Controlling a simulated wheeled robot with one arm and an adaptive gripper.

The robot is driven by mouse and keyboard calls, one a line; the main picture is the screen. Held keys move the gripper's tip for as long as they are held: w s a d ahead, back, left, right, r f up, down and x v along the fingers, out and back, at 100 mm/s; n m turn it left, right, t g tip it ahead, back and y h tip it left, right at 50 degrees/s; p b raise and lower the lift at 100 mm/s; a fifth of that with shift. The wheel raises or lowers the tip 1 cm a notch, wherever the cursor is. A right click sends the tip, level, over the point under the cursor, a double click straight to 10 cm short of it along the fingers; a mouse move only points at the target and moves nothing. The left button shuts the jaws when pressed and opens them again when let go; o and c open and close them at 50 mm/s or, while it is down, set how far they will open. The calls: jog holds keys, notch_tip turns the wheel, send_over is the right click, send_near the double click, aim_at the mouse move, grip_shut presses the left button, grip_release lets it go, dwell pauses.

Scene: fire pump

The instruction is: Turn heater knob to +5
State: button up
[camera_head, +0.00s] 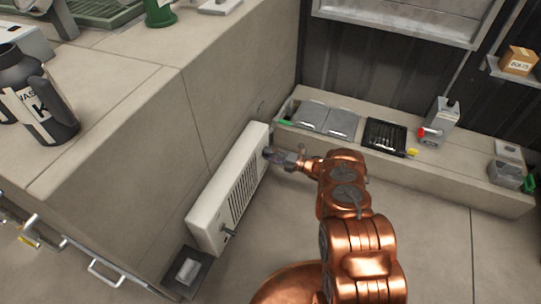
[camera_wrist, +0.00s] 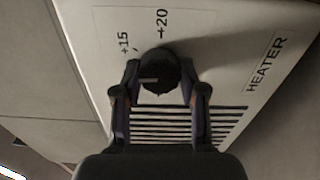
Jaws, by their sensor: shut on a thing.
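The white heater (camera_head: 229,187) stands on the floor against the side of the tiled block in the head view. In the wrist view its panel (camera_wrist: 205,58) shows the word HEATER, vent slots and the marks +15 and +20. The black round knob (camera_wrist: 159,72) sits below these marks; a +5 mark is not visible. A pale line on the knob points to the left in the picture. My gripper (camera_wrist: 158,88) has its two fingers on either side of the knob and is shut on it. In the head view my gripper (camera_head: 280,157) is at the heater's upper end and hides the knob.
A low ledge (camera_head: 455,180) along the back wall holds a black tray (camera_head: 386,136), a grey box with a red part (camera_head: 438,122) and other items. A black jug (camera_head: 38,98) stands on the block at left. Floor right of the heater is clear around my arm.

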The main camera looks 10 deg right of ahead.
jog(key=n, duration=0.4)
jog(key=shift+a+f+n+b, duration=0.1)
jog(key=shift+f+n+b, duration=0.1)
jog(key=shift+n+b, duration=0.15)
jog(key=n+b, duration=0.1)
jog(key=n, duration=0.3)
jog(key=shift+n, duration=0.25)
jog(key=n+b, duration=0.2)
jog(key=n, duration=0.2)
jog(key=shift+f+b, duration=0.1)
jog(key=shift+b, duration=0.2)
jog(key=shift+n+b, duration=0.9)
jog(key=shift+n, duration=0.9)
jog(key=shift+r, duration=0.2)
jog(key=o, duration=1.1)
jog(key=shift+o, duration=0.2)
